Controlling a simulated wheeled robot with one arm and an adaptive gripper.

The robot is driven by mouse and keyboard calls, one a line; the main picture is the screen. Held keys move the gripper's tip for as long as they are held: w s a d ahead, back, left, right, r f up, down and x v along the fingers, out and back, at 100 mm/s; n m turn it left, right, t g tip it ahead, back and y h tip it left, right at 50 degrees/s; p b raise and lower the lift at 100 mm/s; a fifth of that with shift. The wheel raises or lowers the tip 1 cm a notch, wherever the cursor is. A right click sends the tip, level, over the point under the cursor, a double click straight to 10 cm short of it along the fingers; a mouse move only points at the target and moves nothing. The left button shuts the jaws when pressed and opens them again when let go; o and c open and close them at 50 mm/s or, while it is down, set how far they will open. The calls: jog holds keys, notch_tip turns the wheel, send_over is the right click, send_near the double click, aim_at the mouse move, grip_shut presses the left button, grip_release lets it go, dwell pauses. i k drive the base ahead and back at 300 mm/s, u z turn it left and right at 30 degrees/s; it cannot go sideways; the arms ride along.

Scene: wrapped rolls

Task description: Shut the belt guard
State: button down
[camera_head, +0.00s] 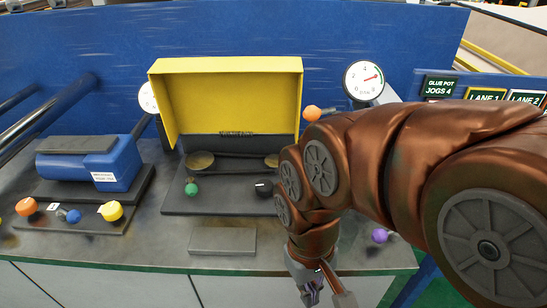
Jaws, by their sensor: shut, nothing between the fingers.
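The yellow belt guard (230,95) stands raised at the back of a dark base plate (205,205), its hollow side facing me. A hinge shows at its lower edge. Below it are two brass-coloured pulleys, the left one (200,160) in plain view and the right one (271,160) partly behind my arm, with a dark belt between them. My gripper (326,291) is shut and empty at the bench's front edge, to the right of and nearer than the guard, pointing down. My arm hides the right end of the base plate.
A blue motor (90,160) stands at left, with orange, blue and yellow knobs in front. A green knob (191,188) and a black knob (264,188) sit on the base plate. A grey block (222,241) lies in front. A purple knob (379,236) is at right; a gauge (364,80) stands behind.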

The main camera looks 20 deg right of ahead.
aim_at(238, 97)
jog(key=u, duration=0.3)
jog(key=k, duration=0.5)
jog(key=u, duration=1)
jog(key=k, duration=0.85)
jog(key=u, duration=0.65)
jog(key=i, duration=1.25)
jog(key=z, duration=1.15)
jog(key=i, duration=0.8)
jog(key=z, duration=1.1)
jog(key=i, duration=0.2)
jog(key=z, duration=0.15)
